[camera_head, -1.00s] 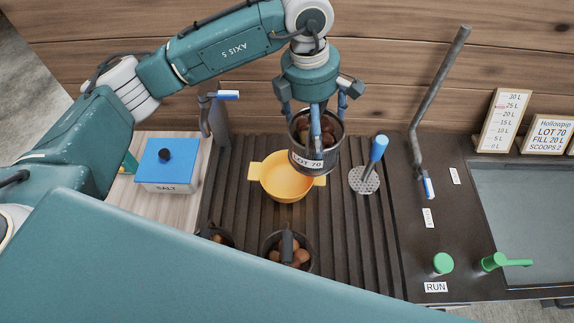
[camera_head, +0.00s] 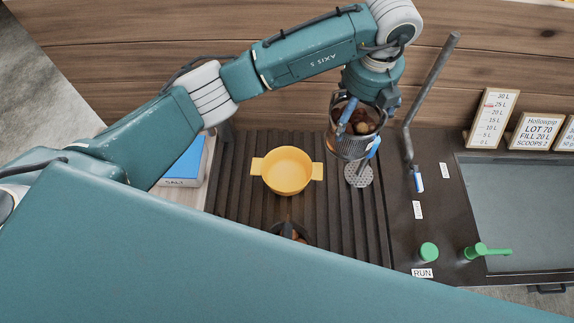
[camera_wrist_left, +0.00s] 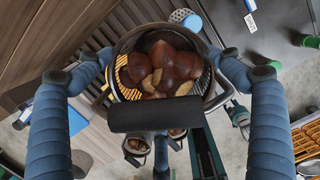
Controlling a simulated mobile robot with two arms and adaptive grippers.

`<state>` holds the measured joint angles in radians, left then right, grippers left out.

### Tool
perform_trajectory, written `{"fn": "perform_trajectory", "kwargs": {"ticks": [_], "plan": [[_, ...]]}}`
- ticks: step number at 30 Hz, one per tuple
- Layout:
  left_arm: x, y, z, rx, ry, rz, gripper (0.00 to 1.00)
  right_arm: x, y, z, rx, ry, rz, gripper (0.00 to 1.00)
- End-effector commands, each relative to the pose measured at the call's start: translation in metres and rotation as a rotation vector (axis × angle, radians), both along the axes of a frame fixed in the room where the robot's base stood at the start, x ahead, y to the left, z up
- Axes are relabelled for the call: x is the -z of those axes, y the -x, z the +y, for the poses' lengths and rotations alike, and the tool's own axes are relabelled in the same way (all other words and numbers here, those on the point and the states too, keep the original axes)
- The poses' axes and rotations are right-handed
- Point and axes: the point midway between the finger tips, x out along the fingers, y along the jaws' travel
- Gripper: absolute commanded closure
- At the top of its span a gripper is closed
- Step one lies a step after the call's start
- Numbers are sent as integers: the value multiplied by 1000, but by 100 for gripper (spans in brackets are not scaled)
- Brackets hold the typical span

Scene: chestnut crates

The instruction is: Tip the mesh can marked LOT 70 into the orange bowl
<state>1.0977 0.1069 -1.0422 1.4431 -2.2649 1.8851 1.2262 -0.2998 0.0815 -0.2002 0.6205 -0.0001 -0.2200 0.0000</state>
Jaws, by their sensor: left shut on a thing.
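The mesh can (camera_head: 350,146) is dark and holds brown chestnuts. My left gripper (camera_head: 360,122) is shut on it and holds it up, to the right of the orange bowl (camera_head: 286,178) and partly over the skimmer in the head view. Its LOT 70 label does not show now. In the left wrist view the can (camera_wrist_left: 212,84) sits between the gripper's blue fingers, its chestnuts inside and a dark handle across the near side. The bowl has two side handles, stands on the dark ribbed surface and looks empty. My right gripper is not in view.
A perforated skimmer (camera_head: 358,176) lies right of the bowl. Another can with chestnuts (camera_head: 290,230) stands below the bowl, partly hidden. The salt box (camera_head: 184,165) is at left. A grey pipe (camera_head: 428,95), green tap (camera_head: 487,251) and sink (camera_head: 520,200) are at right.

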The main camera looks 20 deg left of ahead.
Motion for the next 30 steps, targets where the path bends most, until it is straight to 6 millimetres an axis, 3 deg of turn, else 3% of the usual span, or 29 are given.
{"fn": "perform_trajectory", "kwargs": {"ticks": [11,21,30], "plan": [[0,1,4,3,35,-10,66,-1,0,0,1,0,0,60],[5,6,20,1,183,-57,66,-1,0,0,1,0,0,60],[29,11,37,1,325,-99,66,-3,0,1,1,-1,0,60]]}}
